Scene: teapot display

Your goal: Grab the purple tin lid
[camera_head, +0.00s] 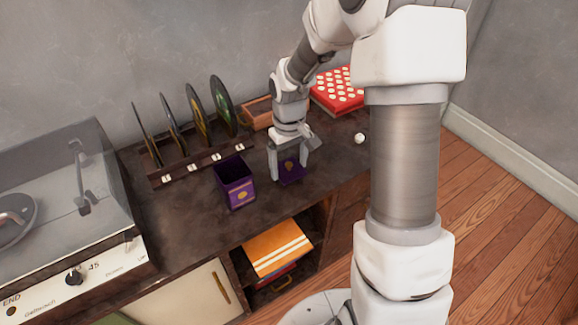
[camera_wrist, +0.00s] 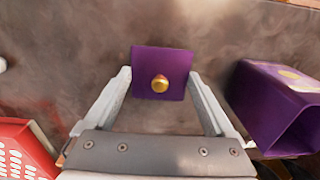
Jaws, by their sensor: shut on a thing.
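The purple tin lid (camera_head: 291,174) is a square with a gold knob, at the cabinet top in the head view; it also shows in the wrist view (camera_wrist: 146,65). My gripper (camera_head: 289,168) points down with its two fingers on opposite sides of the lid, shut on it. In the wrist view my gripper (camera_wrist: 160,77) has a fingertip at each side edge of the lid. Whether the lid touches the surface is hard to tell. The open purple tin (camera_head: 237,188) stands upright just left of the lid; in the wrist view the tin (camera_wrist: 272,105) is at the right.
A record rack (camera_head: 200,163) with several upright discs stands behind the tin. A turntable (camera_head: 70,200) is at the left. A red box with white dots (camera_head: 338,90), a wooden tray (camera_head: 258,112) and a small white ball (camera_head: 359,138) lie behind or right of my gripper.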

